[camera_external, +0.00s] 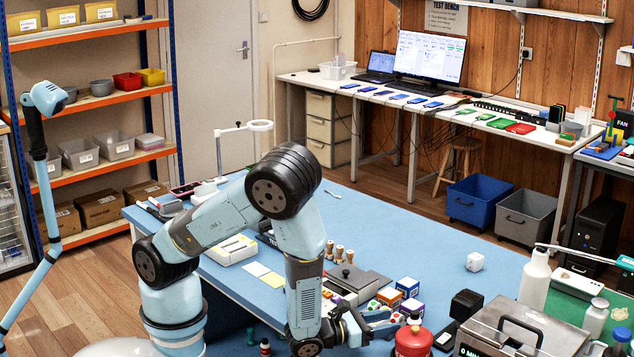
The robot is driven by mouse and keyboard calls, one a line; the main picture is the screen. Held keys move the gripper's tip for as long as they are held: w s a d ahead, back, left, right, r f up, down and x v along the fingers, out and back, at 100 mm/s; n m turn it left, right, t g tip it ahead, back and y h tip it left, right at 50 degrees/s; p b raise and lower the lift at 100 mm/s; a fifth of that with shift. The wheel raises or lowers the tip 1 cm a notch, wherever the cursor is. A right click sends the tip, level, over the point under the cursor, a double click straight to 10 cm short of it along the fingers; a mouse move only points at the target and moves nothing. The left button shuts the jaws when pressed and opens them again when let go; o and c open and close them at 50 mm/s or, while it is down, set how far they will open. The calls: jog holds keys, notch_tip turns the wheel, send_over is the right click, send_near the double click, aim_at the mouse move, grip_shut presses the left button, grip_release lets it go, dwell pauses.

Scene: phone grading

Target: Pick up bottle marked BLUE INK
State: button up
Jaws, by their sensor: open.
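I cannot make out any bottle with a readable BLUE INK mark. A small dark bottle with a pale label (265,347) stands at the bottom edge, left of my wrist; its label is too small to read. My gripper (386,322) is low over the near part of the blue-topped table (420,240). It points to the right and its jaws are open. Small coloured boxes (407,287) lie just beyond it. My wrist and forearm hide part of the tabletop, and I cannot tell whether anything is between the jaws.
A red container (413,341) stands close right of my gripper. A grey metal case (517,330), a white bottle (534,281) and a smaller whitish bottle (596,316) are further right. Wooden-handled stamps (339,254) stand behind my wrist.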

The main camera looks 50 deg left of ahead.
aim_at(416, 312)
jog(key=shift+a+x, duration=0.2)
jog(key=shift+x, duration=4.25)
grip_shut()
